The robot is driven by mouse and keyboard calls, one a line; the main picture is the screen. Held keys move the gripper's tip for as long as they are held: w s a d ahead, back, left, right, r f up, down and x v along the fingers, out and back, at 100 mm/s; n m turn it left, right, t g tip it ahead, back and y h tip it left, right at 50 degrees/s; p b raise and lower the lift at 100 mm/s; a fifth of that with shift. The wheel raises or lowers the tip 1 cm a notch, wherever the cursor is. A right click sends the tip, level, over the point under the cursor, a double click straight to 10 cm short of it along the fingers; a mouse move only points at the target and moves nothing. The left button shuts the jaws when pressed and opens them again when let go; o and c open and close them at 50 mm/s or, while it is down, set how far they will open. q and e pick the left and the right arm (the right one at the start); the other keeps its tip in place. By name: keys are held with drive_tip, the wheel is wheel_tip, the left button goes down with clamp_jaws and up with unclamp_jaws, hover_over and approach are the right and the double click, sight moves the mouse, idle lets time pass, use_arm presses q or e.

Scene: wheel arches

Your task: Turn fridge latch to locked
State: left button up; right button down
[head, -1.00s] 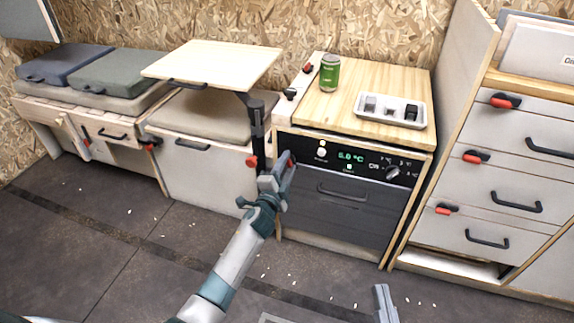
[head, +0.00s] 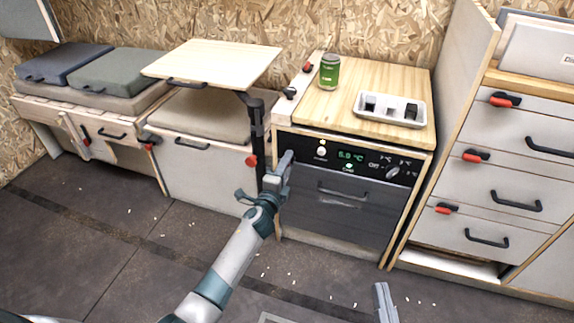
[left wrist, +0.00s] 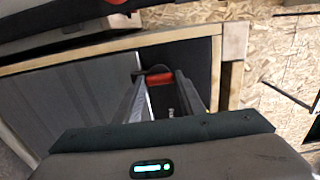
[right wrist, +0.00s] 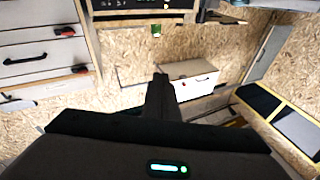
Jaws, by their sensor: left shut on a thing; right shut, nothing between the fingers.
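How far the latch is turned cannot be told. My right gripper (head: 383,297) is low at the front, away from the fridge; its fingers (right wrist: 159,85) are shut and empty.
A green can (head: 329,72) and a white tray (head: 389,119) stand on the wooden counter (head: 380,78) above the fridge. A table leg (head: 257,130) with a red knob (head: 251,160) stands close left of my left gripper. Drawers (head: 510,150) are at the right.

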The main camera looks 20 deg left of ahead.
use_arm(q)
drive_tip(key=o, duration=1)
drive_tip(key=shift+o, duration=0.2)
drive_tip(key=s+p, duration=0.2)
drive_tip(key=s, duration=1.5)
drive_tip(key=shift+s+a, duration=0.2)
drive_tip(key=shift+a, duration=0.1)
use_arm(e)
wheel_tip(320, 180, down, 8)
drive_tip(key=d+g+h, duration=0.1)
drive_tip(key=g, duration=0.3)
drive_tip(key=shift+w+d+r+h, duration=0.2)
drive_tip(key=shift+w+r+h, duration=0.1)
drive_tip(key=shift+w, duration=0.1)
drive_tip(key=shift+f+g, duration=0.1)
drive_tip(key=shift+g, duration=0.2)
